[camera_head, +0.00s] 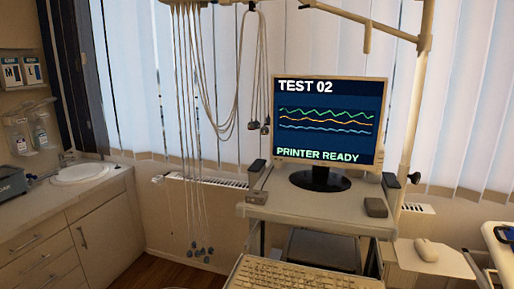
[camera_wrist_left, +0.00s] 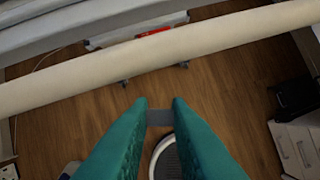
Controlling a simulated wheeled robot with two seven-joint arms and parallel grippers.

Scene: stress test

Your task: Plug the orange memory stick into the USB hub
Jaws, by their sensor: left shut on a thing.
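My left gripper (camera_wrist_left: 160,104) shows in the left wrist view as two teal fingers pointing away from the camera, above a wooden floor. It is shut on a small grey thing (camera_wrist_left: 160,118) that spans the gap between the fingers near their tips. No orange shows on it, so I cannot tell whether it is the memory stick. Neither gripper shows in the head view. I cannot make out a USB hub for certain. A small dark box (camera_head: 375,207) lies on the right front of the cart top, too small to identify.
The cart (camera_head: 312,212) bears a monitor (camera_head: 329,122) reading "TEST 02" and "PRINTER READY". A keyboard (camera_head: 300,277) is in front, a mouse (camera_head: 426,249) at right. A sink counter (camera_head: 62,203) stands left. A pale beam (camera_wrist_left: 190,48) crosses the wrist view beyond the fingers.

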